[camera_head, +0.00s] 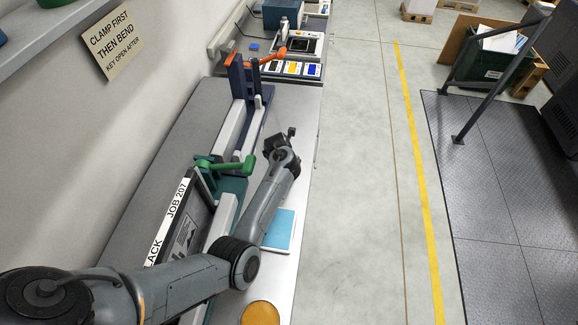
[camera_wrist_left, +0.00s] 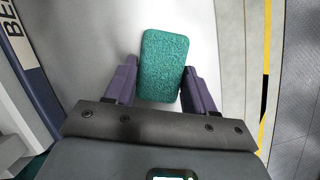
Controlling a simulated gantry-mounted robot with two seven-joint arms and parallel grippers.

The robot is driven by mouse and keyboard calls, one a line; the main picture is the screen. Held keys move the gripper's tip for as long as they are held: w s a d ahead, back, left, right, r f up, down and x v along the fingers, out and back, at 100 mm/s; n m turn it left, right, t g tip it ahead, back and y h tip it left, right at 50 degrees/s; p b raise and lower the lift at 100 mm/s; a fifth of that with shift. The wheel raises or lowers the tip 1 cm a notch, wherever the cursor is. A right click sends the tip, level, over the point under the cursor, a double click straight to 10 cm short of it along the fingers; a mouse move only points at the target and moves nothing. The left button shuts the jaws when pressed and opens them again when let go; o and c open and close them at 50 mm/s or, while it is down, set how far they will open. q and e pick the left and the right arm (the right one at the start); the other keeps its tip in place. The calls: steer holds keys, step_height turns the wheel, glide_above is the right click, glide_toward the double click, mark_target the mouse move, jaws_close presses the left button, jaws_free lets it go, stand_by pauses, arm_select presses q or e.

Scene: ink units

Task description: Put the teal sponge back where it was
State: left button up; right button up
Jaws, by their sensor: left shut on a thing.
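The teal sponge (camera_wrist_left: 163,52) is a rough-textured block with rounded corners. It sits between the two purple fingers of my left gripper (camera_wrist_left: 160,76), which is shut on it. In the head view my left gripper (camera_head: 281,138) is over the bench, to the right of the clamp with the green handle; the sponge cannot be made out there. I cannot tell whether the sponge touches the bench top. My right gripper is in neither view.
A green-handled clamp (camera_head: 224,164) and an orange-handled clamp (camera_head: 236,75) stand along the bench. A light blue pad (camera_head: 281,230) and an amber round thing (camera_head: 260,314) lie nearer me. Instrument panels (camera_head: 292,69) fill the far end.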

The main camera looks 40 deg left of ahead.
arm_select(q)
steer(key=o, duration=0.9)
steer(key=shift+o, duration=0.2)
steer(key=p+v, duration=0.4)
steer(key=v, duration=0.8)
steer(key=shift+d, duration=0.15)
